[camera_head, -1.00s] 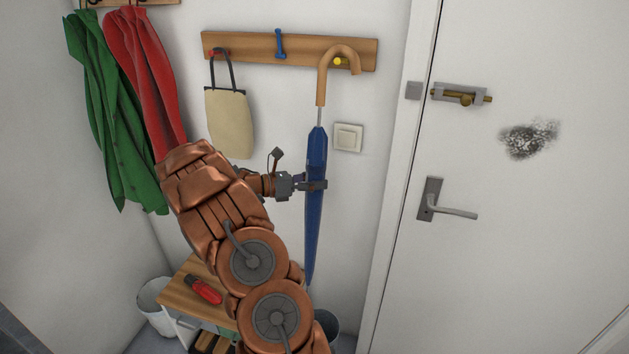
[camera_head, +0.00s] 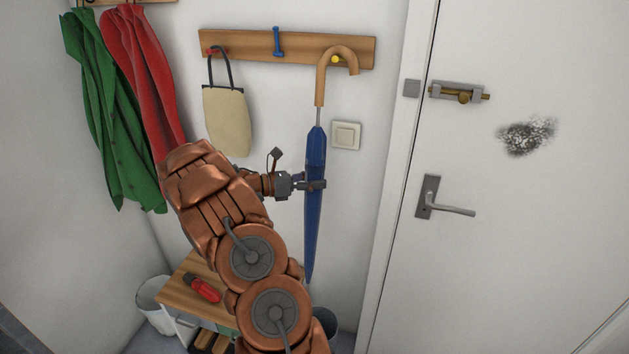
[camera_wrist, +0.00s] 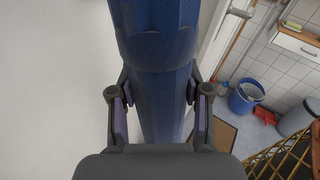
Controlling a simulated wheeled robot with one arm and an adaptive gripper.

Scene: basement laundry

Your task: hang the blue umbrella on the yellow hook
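The blue umbrella (camera_head: 315,160) is upright with its tip down and its curved wooden handle (camera_head: 321,80) up at the rack. My gripper (camera_head: 316,186) is shut on its folded blue canopy. In the wrist view the fingers (camera_wrist: 158,108) lie on both sides of the blue canopy (camera_wrist: 158,55). The yellow hook (camera_head: 335,59) shows under the handle's curve, on the right part of the wooden rack (camera_head: 300,47). The crook passes above and around the hook in the picture; I cannot tell whether they touch.
A cream bag (camera_head: 228,121) hangs from the red hook (camera_head: 213,50); the blue hook (camera_head: 278,42) is empty. A light switch (camera_head: 346,135) and the door (camera_head: 540,220) are to the right. Red (camera_head: 137,75) and green (camera_head: 105,110) garments hang left. A small bench (camera_head: 183,290) stands below.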

